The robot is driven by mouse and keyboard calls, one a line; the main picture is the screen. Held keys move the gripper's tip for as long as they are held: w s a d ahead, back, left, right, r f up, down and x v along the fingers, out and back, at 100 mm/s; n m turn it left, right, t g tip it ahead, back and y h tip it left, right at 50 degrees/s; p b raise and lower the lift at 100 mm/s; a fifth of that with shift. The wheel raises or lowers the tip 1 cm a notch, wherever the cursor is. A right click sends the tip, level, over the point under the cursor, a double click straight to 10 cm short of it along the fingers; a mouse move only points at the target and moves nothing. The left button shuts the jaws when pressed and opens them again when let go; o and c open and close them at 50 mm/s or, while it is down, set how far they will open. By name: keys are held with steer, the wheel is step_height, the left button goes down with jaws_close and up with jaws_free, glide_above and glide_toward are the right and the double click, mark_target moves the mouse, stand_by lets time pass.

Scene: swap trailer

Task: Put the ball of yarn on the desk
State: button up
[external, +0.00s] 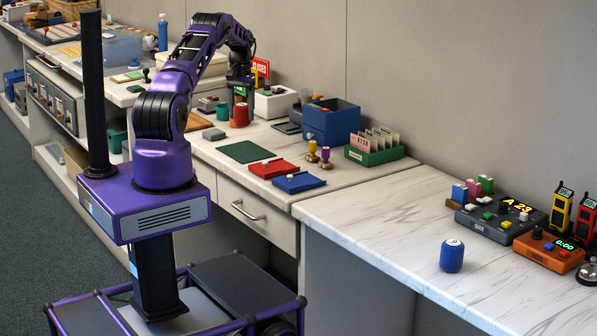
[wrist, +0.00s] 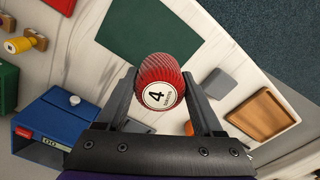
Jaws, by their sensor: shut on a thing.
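A red, ribbed ball of yarn (wrist: 165,78) with a round white label reading 4 is between my gripper's fingers (wrist: 163,92) in the wrist view. My gripper (external: 240,97) is shut on it. In the external view, the red yarn (external: 240,116) shows under my gripper at the back counter (external: 232,137); I cannot tell whether it touches the top. The marble-topped desk (external: 380,217) is at the right front. A blue item (external: 452,256) of similar shape with a pale label stands on it.
A green mat (external: 244,151), red tray (external: 273,168), blue tray (external: 298,182) and two stamps (external: 326,157) lie along the counter. A blue box (external: 331,122) and green card holder (external: 374,147) stand behind. Devices (external: 502,218) fill the desk's far right; its left part is clear.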

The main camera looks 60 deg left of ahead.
steer(key=shift+f+b, duration=1.7)
steer(key=shift+f, duration=1.6)
steer(key=shift+f+b, duration=0.3)
steer(key=shift+f, duration=0.2)
steer(key=o, duration=1.5)
step_height(320, 180, up, 18)
steer(key=p, duration=0.2)
glide_above(242, 104)
steer(key=shift+s+d+f, duration=0.15)
steer(key=shift+f, duration=0.05)
